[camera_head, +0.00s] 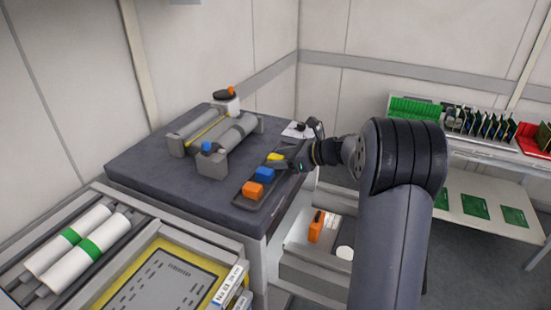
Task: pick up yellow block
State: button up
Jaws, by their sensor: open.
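The yellow block (276,157) sits at the far end of a dark tray (240,201) on the dark-topped table. It is partly hidden by my gripper (280,163), which reaches in from the right and is right at the block. My gripper is open; its fingers are small and dark here, and I cannot tell whether they touch the block or stand around it. A blue block (264,174) and an orange block (253,189) sit in the same tray, nearer the camera.
A roller device (213,145) stands left of the tray on the table (140,172). Behind my gripper lies a white sheet (297,130) with a dark item. An open drawer (292,268) holds an orange item. Rollers and a yellow-framed panel fill the lower left.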

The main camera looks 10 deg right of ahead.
jog(key=shift+w+a+f, duration=0.15)
jog(key=shift+w+a, duration=0.1)
jog(key=shift+a, duration=0.1)
jog(key=c, duration=1.1)
